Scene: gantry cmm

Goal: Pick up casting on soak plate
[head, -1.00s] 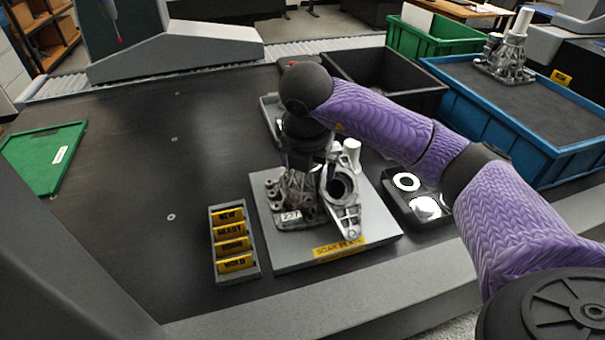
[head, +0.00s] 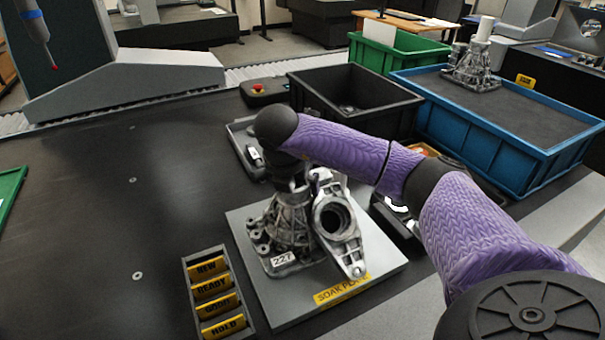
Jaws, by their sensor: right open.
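A grey metal casting (head: 285,232) with a ribbed conical body and a "227" label stands on the soak plate (head: 290,303), a flat grey plate with a yellow "SOAK PLATE" label. A ring-shaped metal part (head: 333,216) with a pointed lug is at its right; I cannot tell whether it is the same piece. My right gripper (head: 297,186) points down at the top of the casting, open. Its fingertips are mostly hidden by its dark body and the metal, so contact is unclear. My left gripper is out of view.
A rack of yellow tags (head: 212,292) is left of the plate. A black bin (head: 355,92), green bin (head: 400,52) and blue bin (head: 490,135) stand behind; another casting (head: 473,66) is on the blue one.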

